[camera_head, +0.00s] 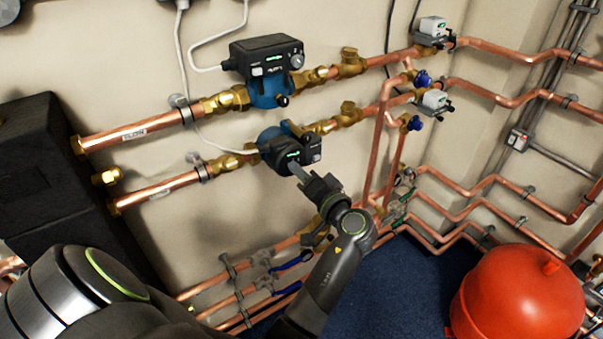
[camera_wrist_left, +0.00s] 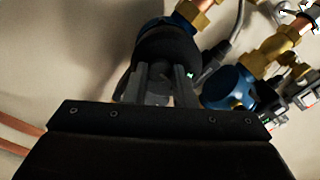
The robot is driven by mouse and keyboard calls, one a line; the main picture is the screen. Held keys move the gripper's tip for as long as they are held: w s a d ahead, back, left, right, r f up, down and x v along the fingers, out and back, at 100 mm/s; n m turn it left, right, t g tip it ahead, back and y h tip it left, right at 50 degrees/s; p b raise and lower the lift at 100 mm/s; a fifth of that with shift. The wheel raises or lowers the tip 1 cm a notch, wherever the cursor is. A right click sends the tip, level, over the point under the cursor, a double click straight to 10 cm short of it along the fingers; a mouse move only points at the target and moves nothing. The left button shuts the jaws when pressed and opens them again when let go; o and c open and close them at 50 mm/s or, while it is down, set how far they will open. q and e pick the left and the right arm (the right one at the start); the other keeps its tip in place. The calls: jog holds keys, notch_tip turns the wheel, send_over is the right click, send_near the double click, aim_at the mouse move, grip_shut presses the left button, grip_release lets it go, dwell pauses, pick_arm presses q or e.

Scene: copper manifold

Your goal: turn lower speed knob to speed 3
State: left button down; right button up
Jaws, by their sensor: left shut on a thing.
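The lower pump (camera_head: 272,141) has a blue body and a black front with a small lit panel, and sits on the lower of two copper pipes in the head view. My left gripper (camera_head: 296,168) reaches up to its front face, with the fingertips at the black housing. In the left wrist view the two fingers (camera_wrist_left: 163,84) point at a dark round pump front (camera_wrist_left: 167,48) and are shut on the lower speed knob. The knob is mostly hidden between the fingers in both views, and its setting cannot be read. My right gripper is not in view.
The upper pump (camera_head: 268,91) with its grey knob (camera_head: 297,61) sits just above. Brass fittings and copper pipes (camera_head: 149,192) run along the wall. Vertical pipes (camera_head: 376,150) stand right of my gripper. A red tank (camera_head: 520,295) is at lower right, a black box (camera_head: 45,170) at left.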

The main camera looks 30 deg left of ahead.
pick_arm(q)
jog(key=m+p, duration=0.6)
jog(key=m, duration=0.2)
jog(key=shift+m, duration=0.3)
dwell(0.6)
jog(key=c, duration=1.2)
grip_release()
jog(key=shift+f, duration=0.1)
